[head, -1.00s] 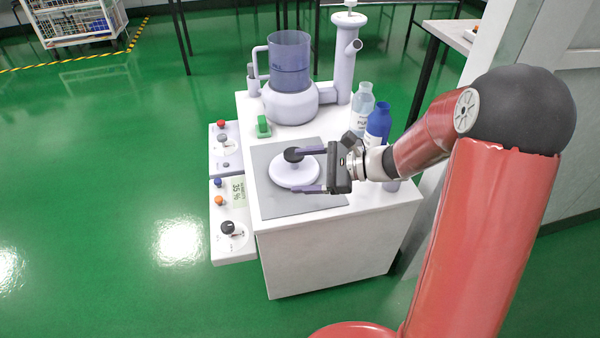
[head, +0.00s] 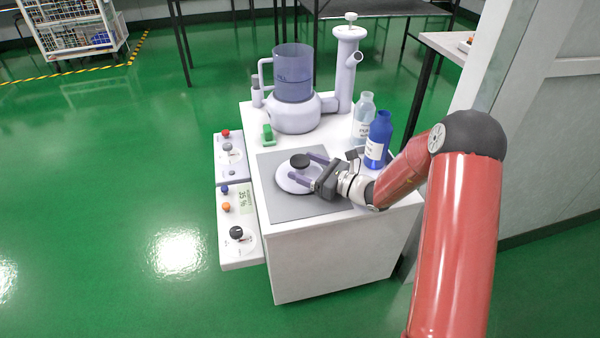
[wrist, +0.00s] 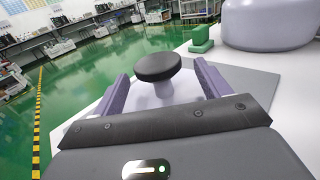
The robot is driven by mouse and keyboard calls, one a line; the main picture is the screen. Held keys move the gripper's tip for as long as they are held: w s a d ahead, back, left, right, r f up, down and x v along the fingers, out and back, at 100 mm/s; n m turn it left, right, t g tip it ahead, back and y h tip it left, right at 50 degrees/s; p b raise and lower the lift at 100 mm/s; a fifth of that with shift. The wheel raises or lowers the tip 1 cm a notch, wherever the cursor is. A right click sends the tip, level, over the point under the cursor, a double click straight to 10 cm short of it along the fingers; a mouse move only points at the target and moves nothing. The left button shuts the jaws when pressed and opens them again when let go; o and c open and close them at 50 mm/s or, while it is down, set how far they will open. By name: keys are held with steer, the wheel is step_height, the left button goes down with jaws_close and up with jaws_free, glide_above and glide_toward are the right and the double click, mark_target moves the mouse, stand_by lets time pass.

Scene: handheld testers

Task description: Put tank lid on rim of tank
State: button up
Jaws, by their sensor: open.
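The tank lid (head: 290,184) is a pale lavender disc with a black knob (head: 300,161). It lies on the grey mat (head: 318,209) on the white cart top. My gripper (head: 306,170) is open, with its two fingers on either side of the knob. In the wrist view the knob (wrist: 158,67) stands between the open fingers, apart from both. The tank (head: 294,85) is a clear bluish cylinder on a lavender base at the back of the cart, with its top rim (head: 293,49) uncovered.
A clear bottle (head: 362,120) and a blue bottle (head: 378,140) stand right of the mat. A green block (head: 268,135) sits in front of the tank base. A lavender column (head: 346,75) rises behind. Control panels (head: 236,225) line the cart's left side.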

steer(key=shift+w+a, duration=0.15)
steer(key=shift+a, duration=0.15)
steer(key=shift+c, duration=0.5)
steer(key=c, duration=1.1)
